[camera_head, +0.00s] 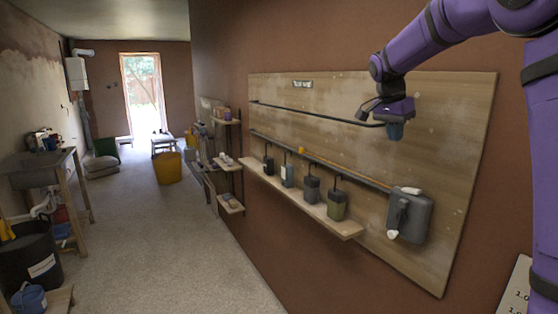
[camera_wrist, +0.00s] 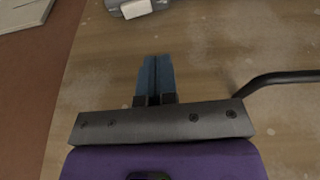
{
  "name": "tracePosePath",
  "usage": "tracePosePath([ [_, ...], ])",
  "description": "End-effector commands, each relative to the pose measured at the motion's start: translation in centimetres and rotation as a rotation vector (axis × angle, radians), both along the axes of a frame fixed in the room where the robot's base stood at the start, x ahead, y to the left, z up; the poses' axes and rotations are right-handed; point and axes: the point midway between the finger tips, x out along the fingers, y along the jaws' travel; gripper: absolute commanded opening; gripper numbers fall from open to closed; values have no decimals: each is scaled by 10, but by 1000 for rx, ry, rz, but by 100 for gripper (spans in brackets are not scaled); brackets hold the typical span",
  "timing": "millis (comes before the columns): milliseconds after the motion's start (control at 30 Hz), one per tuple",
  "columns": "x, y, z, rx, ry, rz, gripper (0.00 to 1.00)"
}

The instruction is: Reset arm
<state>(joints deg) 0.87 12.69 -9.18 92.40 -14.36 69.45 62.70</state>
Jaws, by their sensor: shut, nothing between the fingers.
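My purple arm reaches in from the upper right in the head view. My gripper (camera_head: 396,131) is in front of the wooden wall board (camera_head: 440,120), close to the right end of the upper black rail (camera_head: 310,113). In the wrist view the two blue fingers of my gripper (camera_wrist: 156,62) lie together, shut, with nothing held. The board fills most of the space behind them.
A grey canister (camera_head: 412,218) hangs at the board's lower right. A wooden shelf (camera_head: 347,229) below the lower rail carries several small containers. A sink bench (camera_head: 40,165) and a black bin (camera_head: 30,255) stand at the left. The middle floor (camera_head: 165,240) is clear.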

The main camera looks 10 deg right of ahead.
Motion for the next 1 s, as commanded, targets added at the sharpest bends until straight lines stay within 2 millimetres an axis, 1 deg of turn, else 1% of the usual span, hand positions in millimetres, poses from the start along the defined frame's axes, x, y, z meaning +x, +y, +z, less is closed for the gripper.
tracePosePath([
  [67,-9,3,4,7,-4,24,0],
  [167,-29,12,13,24,-15,90,0],
  [267,-60,25,21,42,-26,190,0],
  [300,-73,31,24,49,-33,234,0],
  [367,-92,39,27,57,-41,299,0],
  [400,-106,44,29,62,-48,343,0],
  [567,-158,65,30,70,-75,517,0],
  [700,-205,83,25,63,-100,668,0],
  [767,-224,90,21,57,-112,731,0],
  [800,-237,94,18,52,-119,773,0],
  [1000,-298,115,-6,11,-155,978,0],
])
